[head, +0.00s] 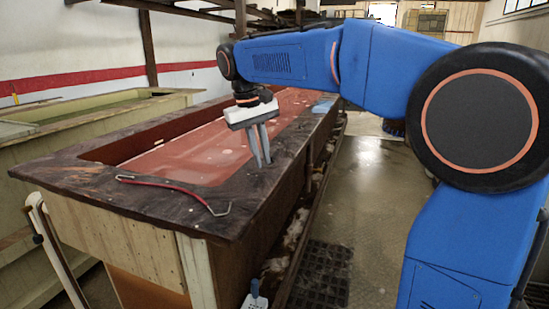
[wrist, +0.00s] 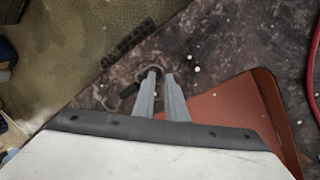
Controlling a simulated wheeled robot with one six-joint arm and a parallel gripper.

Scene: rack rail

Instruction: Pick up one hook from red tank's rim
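The red tank (head: 72,172) has a wide dark, worn rim around a red inside; the rim also shows in the wrist view (wrist: 215,50). A hook (head: 175,187) with a long red shaft and a bare metal end lies on the near rim. A red curved piece (wrist: 312,70) shows at the right edge of the wrist view. My gripper (head: 263,165) points down at the right-hand rim, apart from the red hook. Its two grey fingers (wrist: 160,74) are close together with a narrow gap. A small dark, curved object (wrist: 129,91) is by the fingertips; whether they hold it is unclear.
A pale wooden tank (head: 95,117) stands at the left behind. A dark grate mat (head: 322,275) lies on the floor right of the tank. The floor aisle (head: 375,200) beyond it looks clear. A pale post (head: 55,245) leans at the front left.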

